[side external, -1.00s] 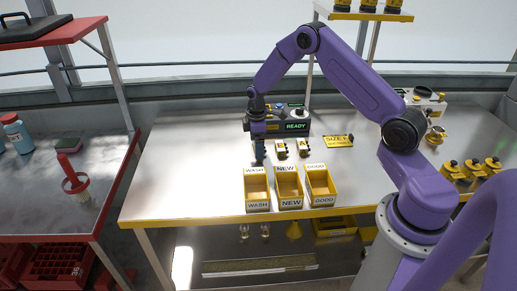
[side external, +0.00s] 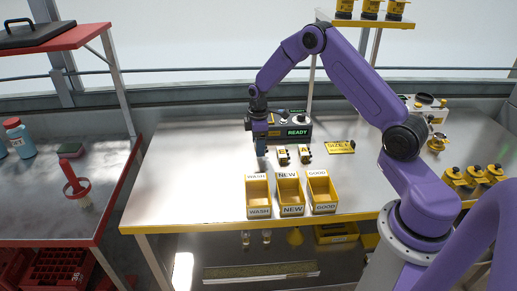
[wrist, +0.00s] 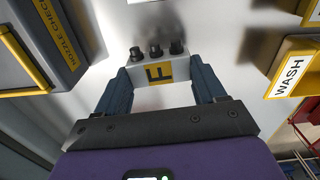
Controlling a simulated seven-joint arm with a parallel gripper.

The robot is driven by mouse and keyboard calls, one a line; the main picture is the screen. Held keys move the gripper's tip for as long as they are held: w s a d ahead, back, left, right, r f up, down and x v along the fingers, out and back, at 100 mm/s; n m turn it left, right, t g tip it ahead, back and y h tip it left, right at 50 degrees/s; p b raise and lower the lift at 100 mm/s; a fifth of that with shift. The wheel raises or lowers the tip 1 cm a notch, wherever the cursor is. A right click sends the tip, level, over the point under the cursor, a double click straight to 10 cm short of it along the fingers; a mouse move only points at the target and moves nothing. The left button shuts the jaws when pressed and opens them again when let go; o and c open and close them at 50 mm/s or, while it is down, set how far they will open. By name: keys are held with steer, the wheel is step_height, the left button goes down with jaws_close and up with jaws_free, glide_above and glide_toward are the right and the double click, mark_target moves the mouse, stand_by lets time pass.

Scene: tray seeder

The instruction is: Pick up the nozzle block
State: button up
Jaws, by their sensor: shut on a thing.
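My gripper (wrist: 164,88) is shut on a pale nozzle block (wrist: 178,69) in the wrist view. The block carries a yellow label with a dark F and several dark nozzles along its top edge. One blue finger presses each end of it. In the side external view my gripper (side external: 261,150) is left of two other nozzle blocks, one marked E (side external: 283,155) and one marked A (side external: 305,154). The held block is mostly hidden by the fingers there, and its height above the table is hard to judge.
A WASH bin (side external: 259,212), a NEW bin (side external: 291,210) and a GOOD bin (side external: 323,208) stand at the table's front edge. A nozzle checker (side external: 298,132) reading READY is behind the blocks. The table's left part is clear.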

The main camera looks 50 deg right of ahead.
steer(key=s+a+r, duration=0.3)
steer(key=s+r, duration=0.7)
steer(key=s, duration=0.3)
steer(key=s+a+f+m, duration=0.1)
steer(key=s+a+m, duration=0.1)
steer(key=a+m, duration=0.6)
steer(key=shift+s+f+m, duration=0.3)
steer(key=shift+s+m, duration=0.1)
steer(key=shift+m, duration=0.6)
